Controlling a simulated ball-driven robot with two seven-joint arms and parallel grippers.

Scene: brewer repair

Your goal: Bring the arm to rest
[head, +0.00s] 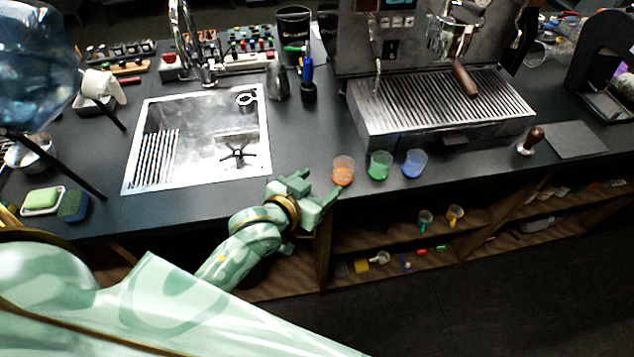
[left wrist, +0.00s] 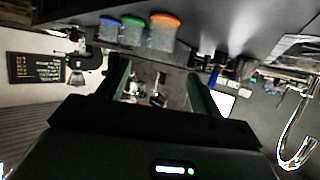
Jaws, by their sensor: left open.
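My left gripper (head: 311,190) is open and empty at the counter's front edge in the head view, just left of an orange cup (head: 343,170). In the left wrist view its two fingers (left wrist: 157,85) stand apart with nothing between them. A green cup (head: 380,165) and a blue cup (head: 414,163) stand to the right of the orange one on the counter. The orange (left wrist: 164,32), green (left wrist: 132,30) and blue (left wrist: 107,31) cups also show in the left wrist view. My right gripper is not in view.
A sink (head: 196,140) lies behind and left of the gripper. The espresso machine's drip tray (head: 440,105) is at the back right, with a tamper (head: 531,141) beside it. Open shelves (head: 400,231) with small items run below the counter. A sponge dish (head: 42,201) sits far left.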

